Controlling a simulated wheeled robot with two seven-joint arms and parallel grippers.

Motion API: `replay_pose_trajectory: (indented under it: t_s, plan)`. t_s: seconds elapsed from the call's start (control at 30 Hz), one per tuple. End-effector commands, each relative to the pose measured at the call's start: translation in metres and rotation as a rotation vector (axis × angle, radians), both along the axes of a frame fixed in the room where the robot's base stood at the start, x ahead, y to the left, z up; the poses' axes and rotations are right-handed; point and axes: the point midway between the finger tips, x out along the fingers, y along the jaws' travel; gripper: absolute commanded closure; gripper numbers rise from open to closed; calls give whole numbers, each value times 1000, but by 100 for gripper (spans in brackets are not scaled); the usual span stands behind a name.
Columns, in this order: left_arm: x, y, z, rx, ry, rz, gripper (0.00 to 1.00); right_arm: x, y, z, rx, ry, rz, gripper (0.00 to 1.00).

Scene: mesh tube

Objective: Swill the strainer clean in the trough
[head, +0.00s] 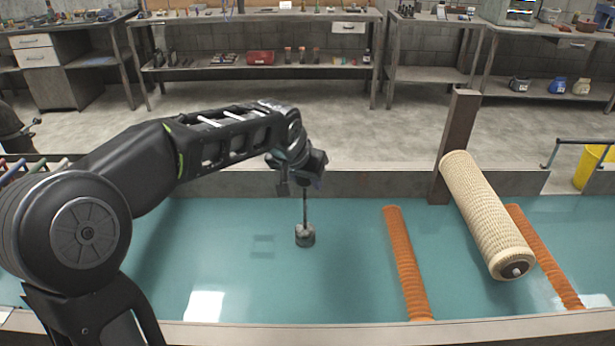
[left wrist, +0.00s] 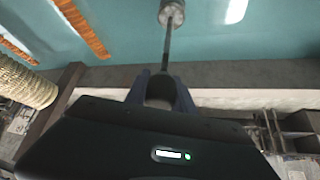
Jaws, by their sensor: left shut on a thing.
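The strainer (head: 305,236) is a small grey cup-like head on a thin dark upright handle. My left gripper (head: 304,183) is shut on the top of the handle, with the head hanging below. In the left wrist view the strainer head (left wrist: 172,14) shows beyond the gripper fingers (left wrist: 160,88). The trough (head: 225,185) is wide, with teal water inside and grey walls. The strainer is over the water, left of centre; I cannot tell whether its head touches the surface. My right gripper is out of view.
A cream woven mesh tube (head: 485,212) slants over the right part of the trough, near a brown post (head: 456,140). Two orange ribbed strips (head: 408,262) lie on either side of it. Open water surrounds the strainer. Cluttered benches (head: 260,65) stand beyond the trough.

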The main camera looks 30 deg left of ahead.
Motion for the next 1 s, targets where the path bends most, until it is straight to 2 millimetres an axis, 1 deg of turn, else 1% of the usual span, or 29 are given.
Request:
replay_pose_trajectory:
  t_s: [0.03, 0.5, 0.7, 1.0]
  plan:
    - [0, 0, -12, 0, -1, 0, 100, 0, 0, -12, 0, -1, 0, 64]
    - [0, 0, -70, 1, -2, 1, 100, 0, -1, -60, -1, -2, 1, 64]
    - [0, 0, -82, 1, -1, 1, 100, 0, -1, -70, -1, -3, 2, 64]
    - [0, 0, -84, 1, -1, 1, 100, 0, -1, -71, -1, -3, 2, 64]
